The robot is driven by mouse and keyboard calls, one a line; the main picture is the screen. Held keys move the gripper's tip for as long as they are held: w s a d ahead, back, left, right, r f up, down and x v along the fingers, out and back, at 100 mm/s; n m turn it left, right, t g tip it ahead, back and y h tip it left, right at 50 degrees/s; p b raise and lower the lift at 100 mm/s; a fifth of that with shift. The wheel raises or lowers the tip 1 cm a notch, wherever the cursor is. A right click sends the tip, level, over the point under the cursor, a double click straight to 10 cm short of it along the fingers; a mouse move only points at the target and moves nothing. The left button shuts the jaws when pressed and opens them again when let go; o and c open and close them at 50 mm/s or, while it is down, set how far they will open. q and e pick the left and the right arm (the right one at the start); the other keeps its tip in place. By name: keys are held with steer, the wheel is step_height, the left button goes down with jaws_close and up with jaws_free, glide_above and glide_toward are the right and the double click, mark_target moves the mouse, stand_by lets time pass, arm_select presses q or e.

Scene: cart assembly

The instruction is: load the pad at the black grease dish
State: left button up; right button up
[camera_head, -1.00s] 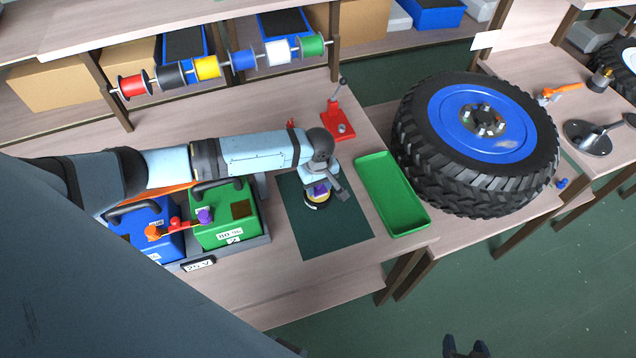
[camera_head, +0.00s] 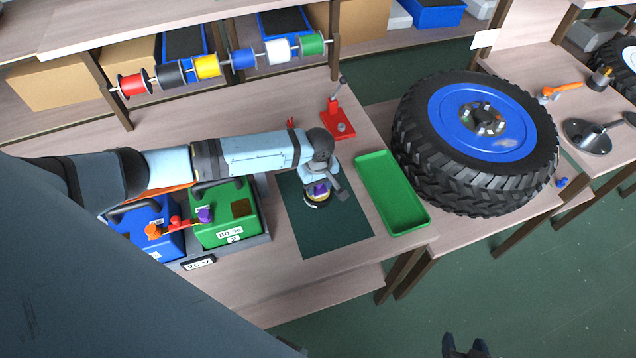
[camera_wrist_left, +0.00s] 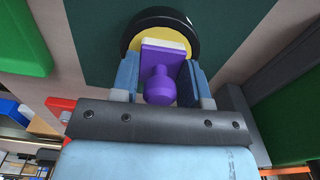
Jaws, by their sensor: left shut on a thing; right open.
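The black grease dish (camera_wrist_left: 190,20) is a round black rim with yellow grease inside, on a dark green mat. It also shows in the head view (camera_head: 311,204), partly hidden by my left gripper. My left gripper (camera_wrist_left: 162,65) is shut on the purple knob of the pad (camera_wrist_left: 160,85). The pad has a purple back and a pale edge and is over the yellow grease. I cannot tell whether its face touches the grease. In the head view the left gripper (camera_head: 322,192) is low over the mat. My right gripper (camera_head: 465,347) is open at the bottom edge, away from the table.
A green tray (camera_head: 392,195) lies right of the mat (camera_head: 335,235). A large tyre with a blue rim (camera_head: 485,120) is beyond it. A red stand (camera_head: 338,125) is behind. Green (camera_head: 225,220) and blue (camera_head: 150,215) battery boxes stand left, under my arm. Coloured spools hang at the back.

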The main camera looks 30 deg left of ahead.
stand_by(0.8)
arm_select(q)
steer(key=shift+s+f+p, duration=0.1)
steer(key=shift+p, duration=0.35)
stand_by(0.8)
step_height(320, 180, up, 5)
steer(key=p, duration=0.6)
steer(key=shift+r, duration=1.05)
